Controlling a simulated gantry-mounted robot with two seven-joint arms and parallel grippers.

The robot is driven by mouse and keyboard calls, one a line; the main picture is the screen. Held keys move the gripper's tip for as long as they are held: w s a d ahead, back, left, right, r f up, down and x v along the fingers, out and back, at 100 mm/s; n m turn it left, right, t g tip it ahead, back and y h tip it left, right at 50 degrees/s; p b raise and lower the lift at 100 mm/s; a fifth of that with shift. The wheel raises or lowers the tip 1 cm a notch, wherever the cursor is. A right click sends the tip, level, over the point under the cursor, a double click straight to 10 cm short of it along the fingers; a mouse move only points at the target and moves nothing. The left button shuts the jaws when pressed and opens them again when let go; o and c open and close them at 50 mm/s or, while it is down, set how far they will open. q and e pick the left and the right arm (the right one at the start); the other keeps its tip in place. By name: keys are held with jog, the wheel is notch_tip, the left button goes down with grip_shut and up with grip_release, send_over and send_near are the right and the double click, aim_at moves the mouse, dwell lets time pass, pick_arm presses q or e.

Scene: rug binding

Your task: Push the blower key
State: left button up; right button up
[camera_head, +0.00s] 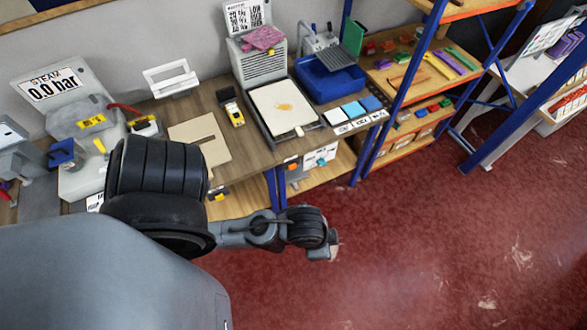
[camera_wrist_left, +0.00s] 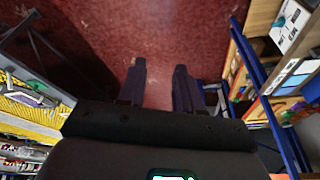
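No key labelled as the blower key can be made out. A grey slatted unit (camera_head: 262,66) stands at the back of the bench with a pink cloth (camera_head: 263,38) on top and a printed sign behind it. A white-topped tray (camera_head: 284,108) lies in front of it. My left arm reaches across the head view, its wrist beyond the bench's front edge above the red floor. In the left wrist view my left gripper (camera_wrist_left: 159,68) has its two dark fingers apart with nothing between them. My right gripper is in neither view.
Blue-framed shelves (camera_head: 405,80) stand at the right. The red floor (camera_head: 430,240) before the bench is clear.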

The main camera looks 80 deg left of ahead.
pick_arm(q)
grip_shut()
dwell(1.4)
